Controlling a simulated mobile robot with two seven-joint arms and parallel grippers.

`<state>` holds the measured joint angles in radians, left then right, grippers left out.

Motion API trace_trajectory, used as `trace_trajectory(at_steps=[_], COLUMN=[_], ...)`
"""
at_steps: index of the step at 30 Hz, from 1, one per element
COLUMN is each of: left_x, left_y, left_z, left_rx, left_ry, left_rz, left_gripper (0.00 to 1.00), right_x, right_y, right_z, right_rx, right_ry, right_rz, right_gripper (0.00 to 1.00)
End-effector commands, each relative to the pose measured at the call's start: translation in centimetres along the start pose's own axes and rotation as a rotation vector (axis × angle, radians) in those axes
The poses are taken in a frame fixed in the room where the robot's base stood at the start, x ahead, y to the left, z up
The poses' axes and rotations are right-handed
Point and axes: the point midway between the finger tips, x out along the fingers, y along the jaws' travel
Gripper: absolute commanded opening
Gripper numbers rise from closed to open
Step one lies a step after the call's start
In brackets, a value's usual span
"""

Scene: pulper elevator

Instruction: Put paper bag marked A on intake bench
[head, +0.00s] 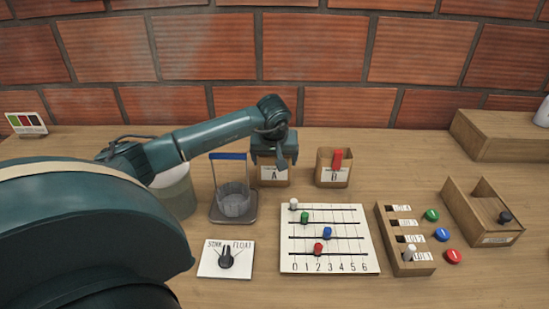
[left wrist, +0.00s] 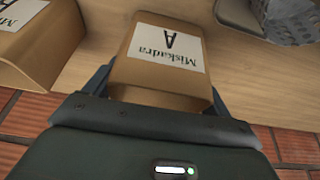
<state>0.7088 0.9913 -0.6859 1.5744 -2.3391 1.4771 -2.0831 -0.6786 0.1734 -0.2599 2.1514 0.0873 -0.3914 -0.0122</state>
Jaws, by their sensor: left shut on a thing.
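The brown paper bag marked A (head: 275,175) is at the back middle of the wooden table, left of bag B. My left gripper (head: 273,157) reaches it from above and is shut on it. In the left wrist view bag A (left wrist: 158,78) sits between the two fingers, its label "Miskadra A" facing the camera. I cannot tell whether its base touches the table. No label names the intake bench. My right gripper is in neither view.
Bag B (head: 325,177) with a red clip stands close by on the right. In front are a wire-handled basket (head: 235,202), a slider board (head: 345,252), a slotted block (head: 405,240) and a dial plate (head: 210,262). A raised wooden block (head: 505,145) is at the back right.

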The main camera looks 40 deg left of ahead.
Motion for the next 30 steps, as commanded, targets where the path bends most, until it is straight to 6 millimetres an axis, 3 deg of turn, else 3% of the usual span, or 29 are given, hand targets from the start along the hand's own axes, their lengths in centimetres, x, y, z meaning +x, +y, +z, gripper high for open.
trace_trajectory(at_steps=[1,2,8,14,19,30], left_x=[0.2,0.2,0.1,0.1,-1.0,-8.7], left_y=[0.0,0.0,0.0,0.0,0.0,0.0], left_z=[0.1,0.1,0.1,0.0,-0.1,-0.2], left_rx=[0.0,0.0,0.0,0.0,0.001,0.0], left_ry=[0.0,0.0,0.0,0.0,0.002,0.005], left_rz=[0.0,0.0,0.0,0.0,0.0,0.002], left_gripper=[0.56,0.84,1.0,1.0,1.0,1.0], right_x=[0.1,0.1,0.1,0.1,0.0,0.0], right_y=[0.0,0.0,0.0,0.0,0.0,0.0], right_z=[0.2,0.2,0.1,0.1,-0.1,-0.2], right_rx=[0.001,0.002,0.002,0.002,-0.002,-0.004], right_ry=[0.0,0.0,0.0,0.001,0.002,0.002], right_rz=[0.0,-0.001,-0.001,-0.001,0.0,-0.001], right_gripper=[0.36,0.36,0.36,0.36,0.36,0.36])
